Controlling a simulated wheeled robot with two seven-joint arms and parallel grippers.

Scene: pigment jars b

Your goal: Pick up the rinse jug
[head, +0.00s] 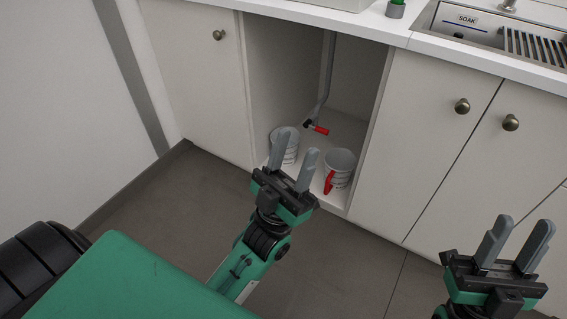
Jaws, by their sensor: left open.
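Two white jugs stand upright on the floor of the open cabinet bay in the head view. The right jug (341,159) has dark markings and a red handle on its front left side. The left jug (291,155) is partly hidden behind my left gripper, and its handle cannot be made out. I cannot tell from labels which one is the rinse jug. My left gripper (297,145) is open and empty, its fingers pointing into the bay in front of the jugs. My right gripper (525,223) is open and empty at the lower right, in front of closed doors.
A grey pipe (327,80) with a red-handled valve (317,128) comes down inside the bay behind the jugs. Closed doors with round knobs flank the bay. The countertop (330,17) overhangs it; a sink marked SOAK (467,19) is at top right. The floor (340,250) is clear.

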